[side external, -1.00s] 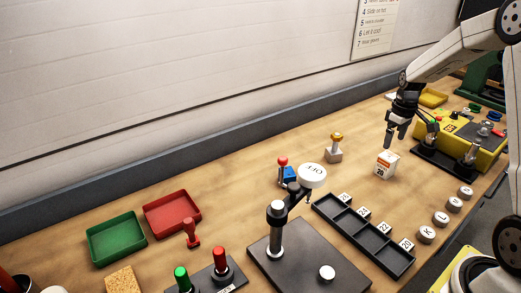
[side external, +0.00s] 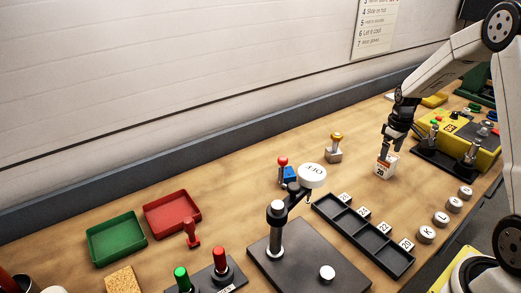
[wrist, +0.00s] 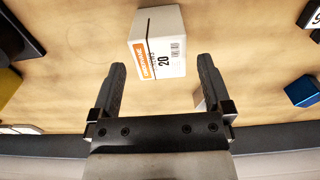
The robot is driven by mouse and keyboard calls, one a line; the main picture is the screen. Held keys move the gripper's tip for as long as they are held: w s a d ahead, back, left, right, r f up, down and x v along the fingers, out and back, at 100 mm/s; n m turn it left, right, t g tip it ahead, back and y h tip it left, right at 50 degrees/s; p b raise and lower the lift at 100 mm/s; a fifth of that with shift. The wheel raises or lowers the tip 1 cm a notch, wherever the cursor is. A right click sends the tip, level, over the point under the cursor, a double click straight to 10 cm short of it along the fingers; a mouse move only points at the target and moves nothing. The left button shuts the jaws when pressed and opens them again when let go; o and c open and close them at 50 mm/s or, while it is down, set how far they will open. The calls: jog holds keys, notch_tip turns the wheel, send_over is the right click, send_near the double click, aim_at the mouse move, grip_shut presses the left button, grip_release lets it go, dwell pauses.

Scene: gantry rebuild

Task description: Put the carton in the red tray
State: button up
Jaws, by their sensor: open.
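The carton (side external: 386,167) is a small white box with an orange label and the number 20, standing on the wooden bench at the right. My gripper (side external: 388,152) is right at the carton in the side view, its fingers reaching down over the box's upper part. In the wrist view the open fingers (wrist: 160,85) are apart and the carton (wrist: 157,42) shows beyond their tips, roughly centred between them. I cannot tell whether a finger touches it. The red tray (side external: 172,214) is empty at the left, beside the green tray.
The green tray (side external: 117,240) is empty. A black slotted rack (side external: 363,236), a press with a round white head (side external: 312,176), a red stamp (side external: 191,233) and a yellow-topped post (side external: 334,148) stand between the carton and the red tray. A yellow machine (side external: 459,140) stands right of the carton.

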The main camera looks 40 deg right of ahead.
aim_at(389, 156)
jog(key=shift+f, duration=2.35)
jog(key=shift+c, duration=0.2)
grip_shut()
jog(key=shift+r, duration=0.2)
